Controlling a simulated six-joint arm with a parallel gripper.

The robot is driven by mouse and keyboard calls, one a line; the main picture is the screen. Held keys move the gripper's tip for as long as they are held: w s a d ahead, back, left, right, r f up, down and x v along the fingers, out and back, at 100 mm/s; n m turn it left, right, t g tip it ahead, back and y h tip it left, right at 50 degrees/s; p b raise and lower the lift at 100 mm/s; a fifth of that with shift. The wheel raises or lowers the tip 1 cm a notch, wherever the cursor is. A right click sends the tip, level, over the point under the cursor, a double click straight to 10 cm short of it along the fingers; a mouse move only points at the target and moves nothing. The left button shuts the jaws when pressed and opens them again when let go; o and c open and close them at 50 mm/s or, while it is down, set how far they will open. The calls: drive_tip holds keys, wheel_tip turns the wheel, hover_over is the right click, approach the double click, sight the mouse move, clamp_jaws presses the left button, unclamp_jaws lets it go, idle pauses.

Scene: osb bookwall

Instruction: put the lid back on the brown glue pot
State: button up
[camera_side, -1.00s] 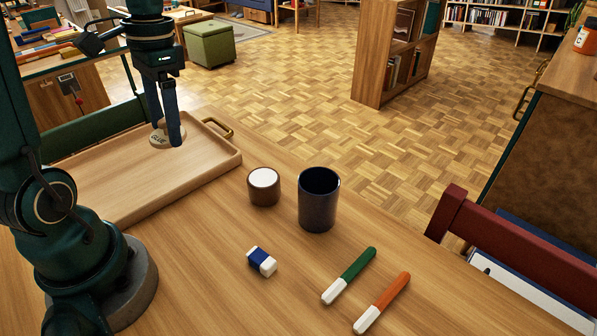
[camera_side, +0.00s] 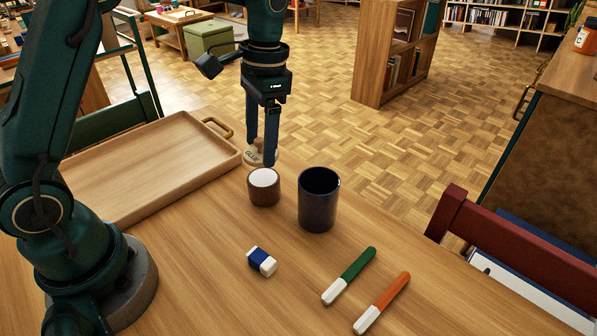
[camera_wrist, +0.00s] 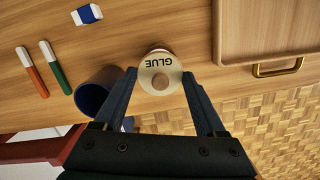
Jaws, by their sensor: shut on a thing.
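The brown glue pot (camera_side: 264,190) stands upright on the table, with a pale white top surface showing and no lid on it. My gripper (camera_side: 263,158) is shut on the round wooden lid (camera_side: 252,156), marked GLUE, and holds it just behind and slightly above the pot in the side view. In the wrist view the lid (camera_wrist: 160,74) has a round knob and sits between my two fingers. There the lid covers most of the pot, and only a sliver of the pot shows beyond its edge.
A dark blue cup (camera_side: 319,205) stands close to the right of the pot. An empty wooden tray (camera_side: 148,175) with brass handles lies to the left. An eraser (camera_side: 261,261), a green marker (camera_side: 349,275) and an orange marker (camera_side: 382,303) lie in front.

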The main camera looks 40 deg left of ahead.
sight(264, 177)
drive_tip(key=shift+f, duration=2.15)
drive_tip(key=shift+f, duration=0.15)
idle(0.4)
drive_tip(key=o, duration=1.3)
drive_tip(key=shift+c, duration=0.2)
drive_tip(key=shift+r, duration=3.5)
